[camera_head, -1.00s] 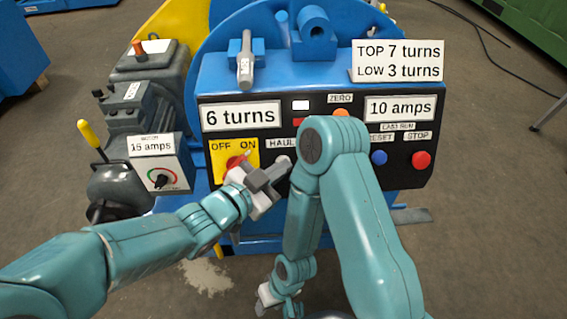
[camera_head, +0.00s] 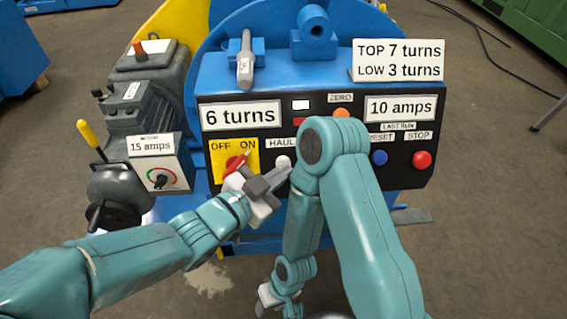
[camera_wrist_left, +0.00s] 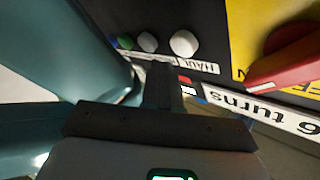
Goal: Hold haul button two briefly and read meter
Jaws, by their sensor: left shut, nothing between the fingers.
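The black control panel (camera_head: 330,182) carries a HAUL label (camera_head: 281,143) with a white button (camera_head: 284,161) below it. The motor meter (camera_head: 151,147) reads 15 amps. Another display (camera_head: 401,108) reads 10 amps, labelled LAST RUN. My right gripper (camera_head: 266,296) hangs low before the machine; its jaws are unclear.
My right arm covers the panel's middle. The red switch (camera_head: 236,165) on the yellow OFF/ON plate points toward ON, close to my left gripper. A 6 turns display (camera_head: 240,115), blue RESET button (camera_head: 379,158) and red STOP button (camera_head: 422,159) are also on the panel.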

